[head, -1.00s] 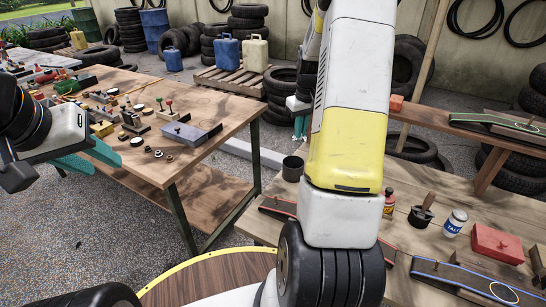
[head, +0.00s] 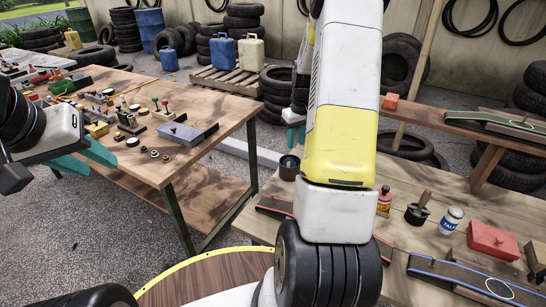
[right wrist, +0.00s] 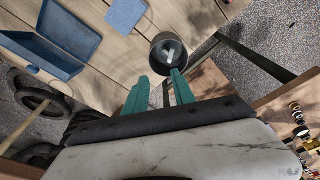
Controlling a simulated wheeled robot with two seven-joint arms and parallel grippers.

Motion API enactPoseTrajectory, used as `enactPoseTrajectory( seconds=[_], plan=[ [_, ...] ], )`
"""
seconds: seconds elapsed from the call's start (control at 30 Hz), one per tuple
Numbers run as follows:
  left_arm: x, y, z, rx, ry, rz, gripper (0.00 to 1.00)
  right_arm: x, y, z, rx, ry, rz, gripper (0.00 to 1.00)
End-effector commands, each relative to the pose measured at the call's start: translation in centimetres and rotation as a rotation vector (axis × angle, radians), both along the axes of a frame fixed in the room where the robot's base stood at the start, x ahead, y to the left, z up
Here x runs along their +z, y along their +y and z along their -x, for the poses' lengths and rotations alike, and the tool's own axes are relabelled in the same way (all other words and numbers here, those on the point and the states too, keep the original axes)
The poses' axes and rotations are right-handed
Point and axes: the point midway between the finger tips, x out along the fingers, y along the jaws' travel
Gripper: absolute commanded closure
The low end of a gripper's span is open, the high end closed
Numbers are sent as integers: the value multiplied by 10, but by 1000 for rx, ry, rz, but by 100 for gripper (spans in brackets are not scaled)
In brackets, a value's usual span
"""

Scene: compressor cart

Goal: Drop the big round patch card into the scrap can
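The scrap can appears to be the dark round can (head: 289,168) on the near bench, beside my right arm. In the right wrist view the can (right wrist: 156,58) lies just beyond the fingertips, with a small pale shape inside that I cannot identify. My right gripper (head: 293,138) is above the can, partly behind my arm. I cannot make out the big round patch card for certain. My left gripper (head: 92,158) is open and empty by the left workbench.
The near bench holds a red bottle (head: 384,200), a talc tin (head: 452,219), a dark pot with a handle (head: 417,211) and a red box (head: 493,239). A blue tray (right wrist: 40,45) and a flat blue piece (right wrist: 125,14) show in the wrist view. The left workbench (head: 215,105) is cluttered.

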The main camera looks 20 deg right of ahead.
Motion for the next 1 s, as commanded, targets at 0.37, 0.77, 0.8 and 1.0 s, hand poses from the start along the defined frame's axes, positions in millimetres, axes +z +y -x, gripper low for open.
enactPoseTrajectory(
  seconds=[0.37, 0.77, 0.8, 1.0],
  plan=[
    [0, 0, 0, 0, 0, 0, 64, 23, 0, 2, 0, -4, 2, 69],
    [0, 0, 0, 0, 0, 0, 64, 75, 0, 11, 0, -2, 1, 69],
    [0, 0, 0, 0, 0, 0, 64, 77, 0, 11, 0, -1, 1, 69],
    [0, 0, 0, 0, 0, 0, 64, 77, 0, 12, 0, 0, 0, 69]
  ],
)
